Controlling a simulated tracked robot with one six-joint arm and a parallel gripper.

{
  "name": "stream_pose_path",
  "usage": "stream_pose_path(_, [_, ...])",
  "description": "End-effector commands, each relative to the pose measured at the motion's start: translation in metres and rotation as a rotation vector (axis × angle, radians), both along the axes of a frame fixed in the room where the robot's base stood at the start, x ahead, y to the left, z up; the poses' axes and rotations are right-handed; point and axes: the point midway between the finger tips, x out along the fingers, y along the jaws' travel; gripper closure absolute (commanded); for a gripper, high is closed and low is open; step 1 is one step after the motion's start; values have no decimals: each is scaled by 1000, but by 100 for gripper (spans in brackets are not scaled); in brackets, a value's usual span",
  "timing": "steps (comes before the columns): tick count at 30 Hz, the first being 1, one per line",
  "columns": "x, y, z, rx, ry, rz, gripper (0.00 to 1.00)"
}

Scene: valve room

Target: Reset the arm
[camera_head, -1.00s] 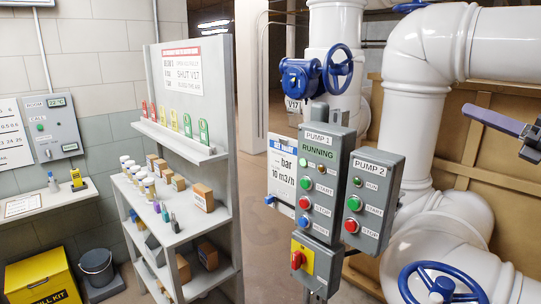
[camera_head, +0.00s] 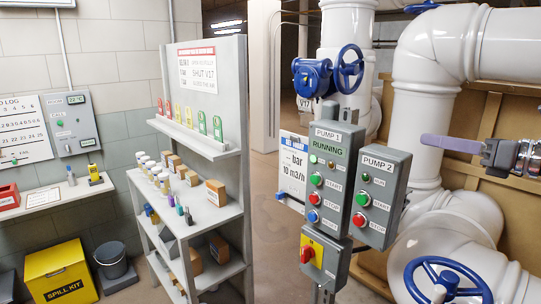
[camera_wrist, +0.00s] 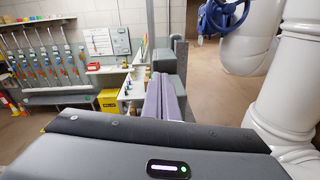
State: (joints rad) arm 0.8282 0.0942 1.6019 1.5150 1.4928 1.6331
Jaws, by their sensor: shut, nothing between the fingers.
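My gripper (camera_head: 428,140) reaches in from the right edge of the head view, level and pointing left, in front of the large white pipe (camera_head: 415,105). Its two purple fingers lie together in the wrist view (camera_wrist: 164,80), shut with nothing between them. It is held in the air and appears to touch nothing. Most of my arm is outside the head view.
The pump control boxes (camera_head: 330,170) stand left of my gripper, with a blue handwheel (camera_head: 448,281) below it. Another blue handwheel (camera_head: 348,68) is at the upper middle. A grey shelf (camera_head: 215,215) holds boxes and bottles. A yellow spill kit (camera_head: 60,272) sits on the floor.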

Motion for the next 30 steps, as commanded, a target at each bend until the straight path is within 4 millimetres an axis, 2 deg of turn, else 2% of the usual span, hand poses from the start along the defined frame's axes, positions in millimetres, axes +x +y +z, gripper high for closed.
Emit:
stream_pose_path(1, [-1,18,-7,-56,3,19,100])
stream_pose_path(5, [-10,68,-39,-271,4,85,100])
stream_pose_path(9, [-30,117,-79,-528,-15,186,100])
stream_pose_path(15, [-71,169,-134,-901,-85,374,100])
stream_pose_path(22, [-127,203,-192,-1319,-230,644,100])
stream_pose_path(30, [-190,214,-249,-1783,-486,1024,100])
